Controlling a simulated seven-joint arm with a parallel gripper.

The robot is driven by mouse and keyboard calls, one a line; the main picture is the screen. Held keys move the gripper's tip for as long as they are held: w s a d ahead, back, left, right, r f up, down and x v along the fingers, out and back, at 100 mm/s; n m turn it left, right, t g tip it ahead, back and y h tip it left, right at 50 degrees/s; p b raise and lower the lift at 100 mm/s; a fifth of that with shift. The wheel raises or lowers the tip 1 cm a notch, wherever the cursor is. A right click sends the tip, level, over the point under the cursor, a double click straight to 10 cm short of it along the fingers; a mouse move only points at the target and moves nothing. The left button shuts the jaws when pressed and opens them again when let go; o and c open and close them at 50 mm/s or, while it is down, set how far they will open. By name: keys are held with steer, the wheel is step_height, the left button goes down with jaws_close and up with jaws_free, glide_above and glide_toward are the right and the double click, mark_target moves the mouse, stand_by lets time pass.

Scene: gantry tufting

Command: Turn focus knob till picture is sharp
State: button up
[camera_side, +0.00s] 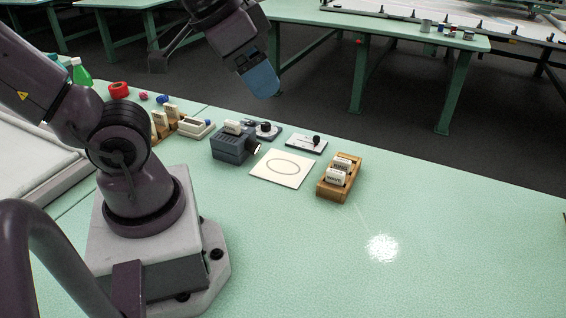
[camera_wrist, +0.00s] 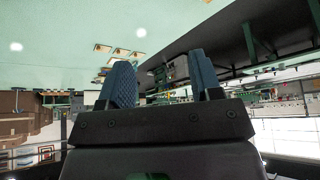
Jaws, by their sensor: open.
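A grey box-shaped projector (camera_side: 232,147) stands on the green table, with a pale slide in its top and its lens facing right. Behind it are two small plates with dark knobs, one beside the projector (camera_side: 265,129) and one farther right (camera_side: 316,140). I cannot tell which is the focus knob. A white card with an oval outline (camera_side: 283,181) lies in front of the lens. My gripper (camera_side: 262,80) is raised above and behind these things, touching none. In the wrist view its blue fingers (camera_wrist: 162,82) stand apart with nothing between them.
A wooden box of labelled slides (camera_side: 324,190) stands right of the card. A bright mottled patch (camera_side: 382,248) shows on the front tabletop, otherwise clear there. Racks, a white tray (camera_side: 190,128), a red ring (camera_side: 119,89) and a green bottle (camera_side: 81,73) sit at left.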

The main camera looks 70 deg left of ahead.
steer(key=w+a+f+n+g, duration=0.2)
steer(key=w+a+f, duration=0.1)
steer(key=a, duration=0.1)
steer(key=n+g, duration=0.4)
steer(key=n, duration=1.5)
glide_toward(266, 124)
step_height(266, 124, down, 9)
steer(key=shift+s+f, duration=0.15)
steer(key=shift+f, duration=0.1)
